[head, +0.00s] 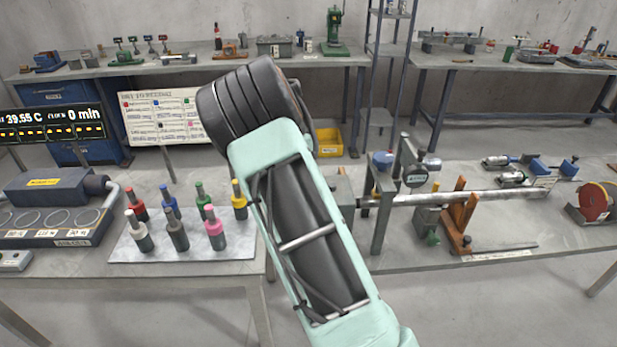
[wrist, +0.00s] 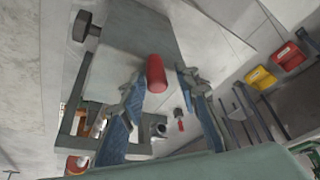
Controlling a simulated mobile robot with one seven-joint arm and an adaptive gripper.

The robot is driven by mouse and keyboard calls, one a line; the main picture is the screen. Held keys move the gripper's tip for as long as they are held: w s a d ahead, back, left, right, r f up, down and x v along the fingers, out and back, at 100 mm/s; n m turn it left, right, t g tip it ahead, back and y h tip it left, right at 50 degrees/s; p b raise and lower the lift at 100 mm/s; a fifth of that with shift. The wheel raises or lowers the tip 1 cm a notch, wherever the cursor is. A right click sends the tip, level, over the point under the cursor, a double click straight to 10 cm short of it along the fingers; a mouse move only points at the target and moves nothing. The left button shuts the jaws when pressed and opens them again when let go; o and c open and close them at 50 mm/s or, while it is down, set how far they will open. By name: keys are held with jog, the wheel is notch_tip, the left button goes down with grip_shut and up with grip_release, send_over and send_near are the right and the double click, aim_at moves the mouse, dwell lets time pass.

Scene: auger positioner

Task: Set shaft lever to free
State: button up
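The auger positioner stands on the right-hand bench, with a grey upright frame (head: 383,205) and a long horizontal shaft (head: 485,196). In the wrist view a red cylindrical handle (wrist: 157,73) shows in front of a grey housing (wrist: 138,38). It may be the shaft lever; no free marking is readable. My gripper (wrist: 160,86) is open, with its blue fingers spread to either side of the red handle. I cannot tell whether either finger touches it. In the head view my arm hides my gripper and the red handle.
A black knob (wrist: 87,28) sticks out near the housing. In the head view, coloured bottles stand on a pale mat (head: 150,251) left of my arm. An orange stand (head: 459,217) and a red disc (head: 594,202) are on the right bench. The floor between benches is partly open.

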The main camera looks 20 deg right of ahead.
jog(key=v, duration=1.2)
jog(key=shift+d, duration=0.1)
